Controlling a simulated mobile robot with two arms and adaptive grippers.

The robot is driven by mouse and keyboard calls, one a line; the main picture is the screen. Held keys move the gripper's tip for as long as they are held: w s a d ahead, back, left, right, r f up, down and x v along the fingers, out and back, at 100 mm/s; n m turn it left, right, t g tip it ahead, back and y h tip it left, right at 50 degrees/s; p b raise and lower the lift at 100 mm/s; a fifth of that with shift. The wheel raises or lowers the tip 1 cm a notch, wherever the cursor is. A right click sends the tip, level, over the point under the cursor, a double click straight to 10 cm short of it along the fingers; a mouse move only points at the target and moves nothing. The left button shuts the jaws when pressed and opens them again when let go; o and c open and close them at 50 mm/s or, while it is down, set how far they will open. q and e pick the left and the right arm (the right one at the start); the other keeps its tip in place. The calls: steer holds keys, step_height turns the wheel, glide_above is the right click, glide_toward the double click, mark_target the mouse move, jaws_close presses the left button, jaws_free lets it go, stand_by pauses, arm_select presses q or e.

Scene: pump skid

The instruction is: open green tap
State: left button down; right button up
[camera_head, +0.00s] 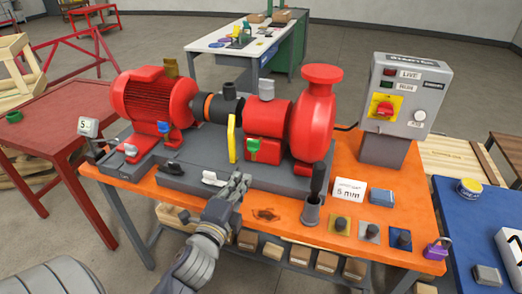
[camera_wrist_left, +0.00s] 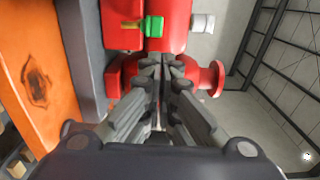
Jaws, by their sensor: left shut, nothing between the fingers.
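The green tap (camera_head: 253,147) is a small green handle on the front of the red pump block (camera_head: 264,150), above the grey base plate. In the left wrist view the green tap (camera_wrist_left: 153,26) shows at the top, beside a brass-coloured stem on the red body. My left gripper (camera_head: 241,177) is in front of the base plate, below and a little left of the tap, apart from it. Its fingers also show in the left wrist view (camera_wrist_left: 165,64), shut together with nothing between them. My right gripper is in neither view.
A yellow guard (camera_head: 232,139) stands just left of the tap. A white handle (camera_head: 212,179) is left of my gripper, and a black lever in a grey cup (camera_head: 312,208) is to its right.

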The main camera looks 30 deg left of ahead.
arm_select(q)
steer(key=shift+w, duration=0.1)
steer(key=p, duration=0.4)
glide_toward(253, 145)
steer(key=w+r, duration=0.1)
steer(key=w, duration=0.5)
steer(key=shift+w+d, duration=0.35)
steer(key=shift+w, duration=0.35)
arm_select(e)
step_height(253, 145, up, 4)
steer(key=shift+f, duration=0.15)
arm_select(q)
steer(key=shift+w+a+f+b, duration=0.1)
steer(key=shift+b, duration=0.2)
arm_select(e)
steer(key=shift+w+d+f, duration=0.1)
